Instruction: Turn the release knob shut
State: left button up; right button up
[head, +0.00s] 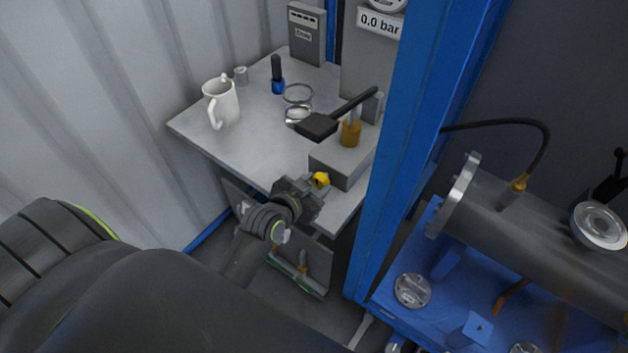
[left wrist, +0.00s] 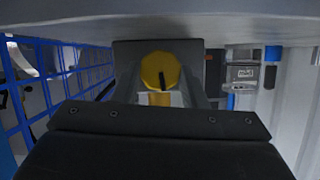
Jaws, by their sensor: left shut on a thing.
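The yellow release knob (head: 320,179) sits on the front of a grey box (head: 343,160) at the table's near edge. In the left wrist view the knob (left wrist: 160,72) is a round yellow face with a dark mark, straight ahead beyond my gripper's dark body. My left gripper (head: 314,184) reaches up to the box's front and is shut on the knob; its jaws hide part of it in the head view. My right gripper is not in view.
A blue post (head: 409,150) rises close right of the box; a gauge plate reads 0.0 bar.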

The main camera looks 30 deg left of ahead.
pick_arm(q)
jog(key=shift+m+y, duration=0.4)
jog(key=shift+m, duration=0.1)
jog(key=shift+f+p, duration=0.1)
jog(key=shift+p, duration=0.2)
jog(key=o, duration=0.7)
jog(key=b+v, duration=0.2)
jog(key=v, duration=1.5)
jog(key=shift+s, duration=0.2)
jog(key=shift+d, duration=0.1)
